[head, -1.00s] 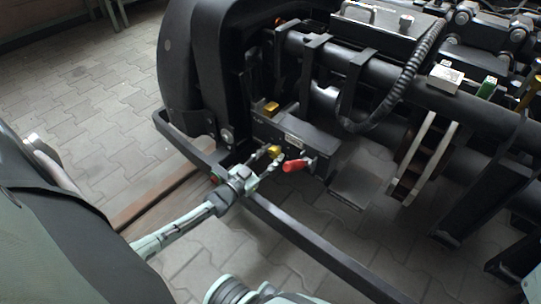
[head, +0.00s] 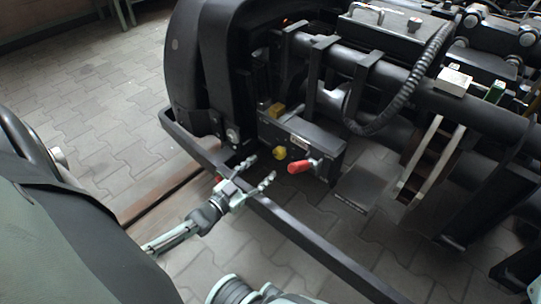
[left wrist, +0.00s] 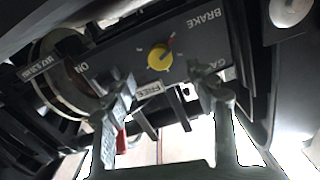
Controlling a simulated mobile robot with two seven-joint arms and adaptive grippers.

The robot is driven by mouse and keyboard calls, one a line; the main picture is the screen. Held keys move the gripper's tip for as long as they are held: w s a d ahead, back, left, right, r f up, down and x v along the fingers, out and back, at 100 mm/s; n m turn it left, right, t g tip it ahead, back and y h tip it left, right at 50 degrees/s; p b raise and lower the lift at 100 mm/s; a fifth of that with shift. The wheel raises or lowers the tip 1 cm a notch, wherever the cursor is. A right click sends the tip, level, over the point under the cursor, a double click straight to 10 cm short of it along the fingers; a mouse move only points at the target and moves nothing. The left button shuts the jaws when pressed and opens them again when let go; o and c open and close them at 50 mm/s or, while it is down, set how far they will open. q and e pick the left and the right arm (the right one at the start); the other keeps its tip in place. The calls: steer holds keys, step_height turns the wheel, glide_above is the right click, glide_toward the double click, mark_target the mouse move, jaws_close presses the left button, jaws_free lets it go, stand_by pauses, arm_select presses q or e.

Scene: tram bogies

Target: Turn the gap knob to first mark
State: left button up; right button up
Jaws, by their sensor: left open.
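The yellow gap knob (head: 280,153) sits on the front face of a dark box (head: 309,145) under the bogie. In the left wrist view the round yellow knob (left wrist: 159,58) has a red pointer, tilted to the upper right in that picture, and small pale marks near it. My left gripper (head: 261,168) is open and empty, fingers spread, a short way in front of the knob and not touching it. In the left wrist view its fingertips (left wrist: 167,88) lie below the knob; the right finger partly covers lettering that starts "GA". My right gripper is not in view.
A red handle (head: 303,166) sticks out right of the knob. A yellow block (head: 275,110) is on top of the box. A dark rail (head: 310,240) runs below, close to my left gripper. A ribbed black hose (head: 400,100) hangs at right. Paved floor lies clear at left.

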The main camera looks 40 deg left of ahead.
arm_select(q)
steer(key=shift+s+a, duration=0.2)
steer(key=shift+s, duration=2)
